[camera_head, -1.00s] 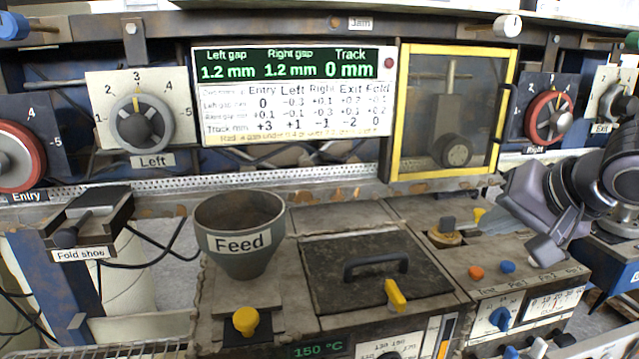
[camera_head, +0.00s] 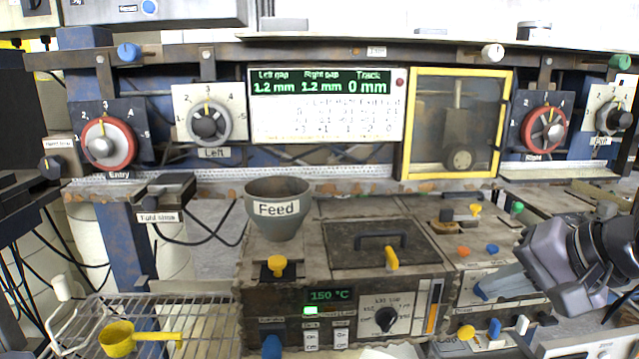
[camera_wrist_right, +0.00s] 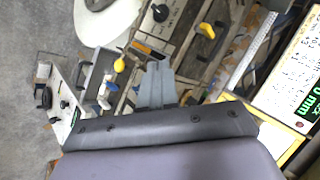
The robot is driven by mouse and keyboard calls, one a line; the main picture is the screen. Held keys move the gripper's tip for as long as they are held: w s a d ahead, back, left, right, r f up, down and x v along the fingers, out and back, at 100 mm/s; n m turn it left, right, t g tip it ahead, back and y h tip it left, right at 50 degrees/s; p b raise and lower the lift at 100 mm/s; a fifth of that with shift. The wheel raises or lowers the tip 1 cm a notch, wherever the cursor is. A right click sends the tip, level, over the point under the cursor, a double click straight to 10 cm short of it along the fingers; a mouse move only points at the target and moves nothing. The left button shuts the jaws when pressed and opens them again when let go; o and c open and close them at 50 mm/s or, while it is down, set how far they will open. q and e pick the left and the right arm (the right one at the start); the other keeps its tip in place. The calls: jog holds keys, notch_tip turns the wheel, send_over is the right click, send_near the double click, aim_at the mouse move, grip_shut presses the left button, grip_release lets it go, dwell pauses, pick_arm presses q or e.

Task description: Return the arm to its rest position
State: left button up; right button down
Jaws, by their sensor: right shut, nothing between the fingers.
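My right gripper (camera_head: 488,287) is at the right of the head view, in front of the machine's right-hand control panel. Its fingers are shut with nothing between them and point left. In the right wrist view the closed fingers (camera_wrist_right: 155,82) show against the machine's panels and stand clear of any held object. My left gripper is not in view.
The machine carries a grey Feed hopper (camera_head: 278,215), a lidded plate (camera_head: 372,252) and a yellow-framed window (camera_head: 407,130). A wire rack (camera_head: 205,312) holds a yellow scoop (camera_head: 118,338) at lower left.

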jog(key=s+a+f+m+g+y, duration=0.2)
jog(key=a+m+y, duration=0.3)
jog(key=a+y, duration=0.15)
jog(key=s+a+f+m+g+y, duration=0.1)
jog(key=s+a+f+m+y, duration=0.15)
jog(key=a+m+y, duration=0.35)
jog(key=w+d+f+m+t+h, duration=0.1)
jog(key=d+f+m+t+h, duration=0.25)
jog(key=m, duration=0.75)
jog(key=w+f+m+t+h, duration=0.15)
jog(key=f+m+t, duration=0.4)
jog(key=m, duration=0.65)
jog(key=d+f+m+t+h, duration=0.25)
jog(key=m+t+h, duration=0.2)
jog(key=m, duration=0.65)
jog(key=s+d+f+m+g+h, duration=0.1)
jog(key=s+f+m+g+h, duration=0.1)
jog(key=s+f+m, duration=0.2)
jog(key=s+d+f+m+g+h, duration=0.1)
jog(key=s+f+m, duration=0.4)
jog(key=f, duration=0.6)
jog(key=s+f+m+g+h, duration=0.3)
jog(key=s+f+m+g, duration=0.1)
jog(key=f+m, duration=0.4)
jog(key=shift+s+d, duration=0.4)
jog(key=shift+s, duration=0.1)
